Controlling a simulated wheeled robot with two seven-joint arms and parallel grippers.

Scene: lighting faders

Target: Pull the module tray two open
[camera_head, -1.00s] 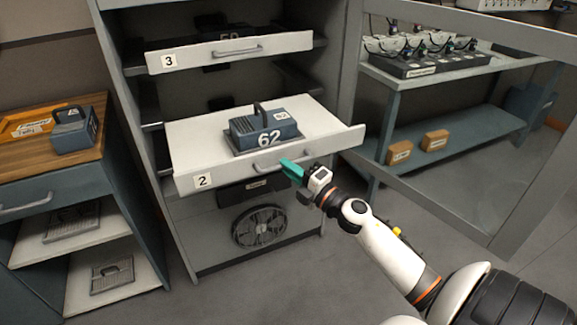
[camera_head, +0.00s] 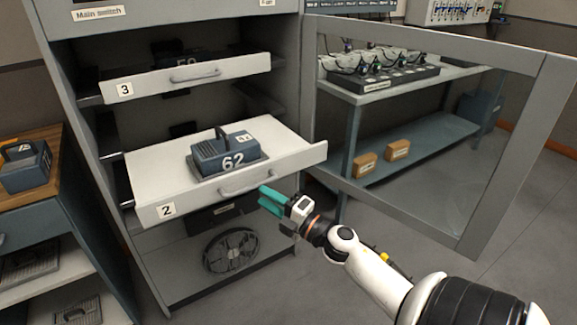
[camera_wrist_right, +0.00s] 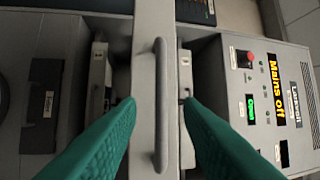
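Tray two (camera_head: 150,182) is a pale drawer marked "2", standing well out of the grey cabinet. A blue-grey module (camera_head: 224,160) marked "62" sits upright on it. The bar handle (camera_head: 245,181) is on the tray's front. My right gripper (camera_head: 264,197), with green fingers, is just in front of the handle's right part. In the right wrist view, its fingers (camera_wrist_right: 160,103) are apart on either side of the handle (camera_wrist_right: 160,75), with visible gaps. I cannot tell exactly how deep the handle lies between them. My left gripper is not in view.
Tray three (camera_head: 190,77) is partly out above. The open cabinet door (camera_head: 395,207) stands to the right. A fan-like round grille (camera_head: 230,250) is low in the cabinet. A wooden-topped unit (camera_head: 50,135) stands at left. The wrist view shows a "Mains off" panel (camera_wrist_right: 265,100).

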